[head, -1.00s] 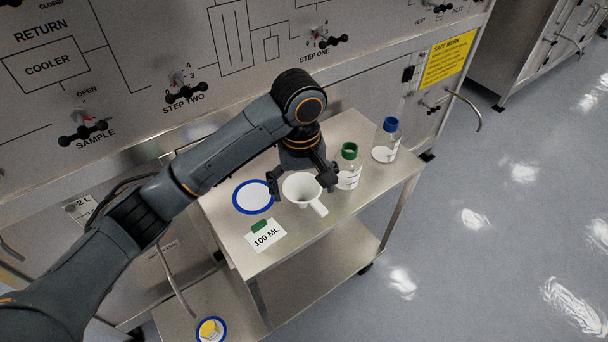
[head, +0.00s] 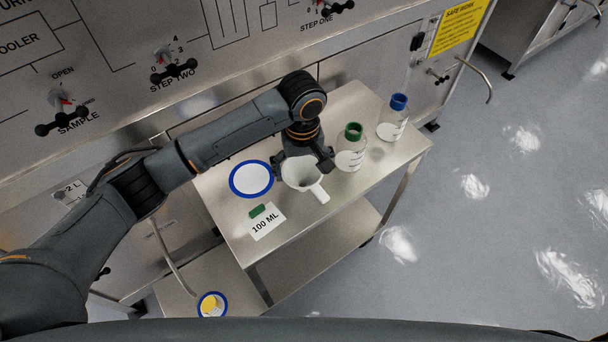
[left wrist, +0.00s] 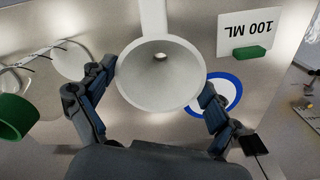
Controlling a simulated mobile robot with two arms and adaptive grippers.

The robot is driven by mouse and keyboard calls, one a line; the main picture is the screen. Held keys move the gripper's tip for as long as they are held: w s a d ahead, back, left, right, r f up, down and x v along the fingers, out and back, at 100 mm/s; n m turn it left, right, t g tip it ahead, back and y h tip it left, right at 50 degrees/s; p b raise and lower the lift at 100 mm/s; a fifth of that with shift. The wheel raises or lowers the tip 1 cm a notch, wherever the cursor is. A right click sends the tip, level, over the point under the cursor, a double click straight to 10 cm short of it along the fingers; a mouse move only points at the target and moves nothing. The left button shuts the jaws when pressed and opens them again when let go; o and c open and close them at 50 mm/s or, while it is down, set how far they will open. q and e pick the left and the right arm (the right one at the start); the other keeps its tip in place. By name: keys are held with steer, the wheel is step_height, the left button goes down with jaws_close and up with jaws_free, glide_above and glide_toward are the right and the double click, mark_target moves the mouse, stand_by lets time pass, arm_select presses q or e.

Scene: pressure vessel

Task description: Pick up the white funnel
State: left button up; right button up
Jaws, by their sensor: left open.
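The white funnel (head: 303,174) sits on the top shelf of a steel cart (head: 345,222), its wide mouth up and its handle toward the front right. In the left wrist view the funnel (left wrist: 160,75) shows its round mouth with a small dark hole inside. My left gripper (head: 304,165) is open at the funnel, with one finger on each side of its cone. In the left wrist view the open left gripper (left wrist: 155,98) spans the near part of the rim. I cannot tell whether the fingers touch it. My right gripper is not in view.
A green-capped bottle (head: 350,150) stands close right of the funnel, and a blue-capped bottle (head: 393,118) farther right. A blue-ringed white disc (head: 251,179) and a 100 ML card (head: 266,222) with a green block (head: 257,211) lie left. The panel (head: 120,85) stands behind.

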mark_target(302, 180)
arm_select(q)
step_height(302, 180, down, 4)
steer(key=shift+r, duration=0.1)
steer(key=shift+f, duration=0.25)
steer(key=shift+c, duration=0.6)
steer(key=c, duration=0.7)
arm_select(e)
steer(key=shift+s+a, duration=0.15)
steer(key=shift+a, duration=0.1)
